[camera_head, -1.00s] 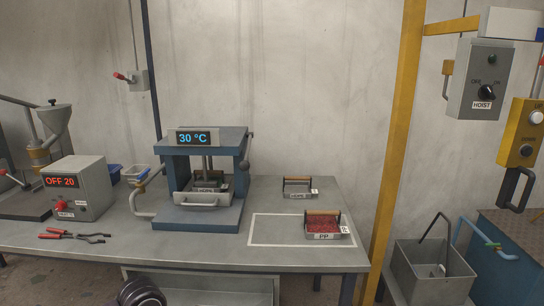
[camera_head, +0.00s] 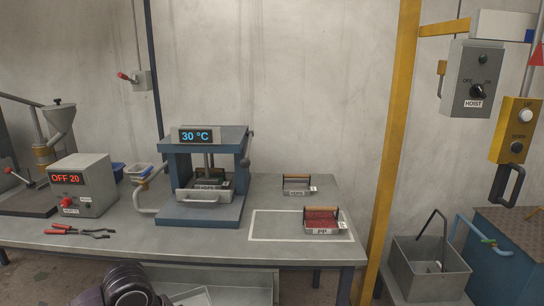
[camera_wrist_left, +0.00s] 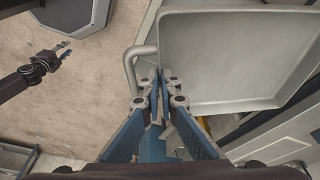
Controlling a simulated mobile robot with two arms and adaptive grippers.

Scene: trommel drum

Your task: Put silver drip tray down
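In the left wrist view a wide silver tray (camera_wrist_left: 235,60) with a raised rim fills the upper right. A bent bar handle (camera_wrist_left: 130,65) stands out from its left side. My left gripper (camera_wrist_left: 159,82) has its blue fingers closed together at the handle side of the tray; the fingers hide the exact contact. In the head view a pale tray edge (camera_head: 191,297) shows at the bottom, beside my dark left arm, below the bench front. A small dark gripper-like end (camera_wrist_left: 55,56), probably my right gripper, is at the left of the wrist view; its finger opening is unclear.
A white outline (camera_head: 262,232) surrounds bare bench left of PP. A yellow post (camera_head: 394,150) stands right.

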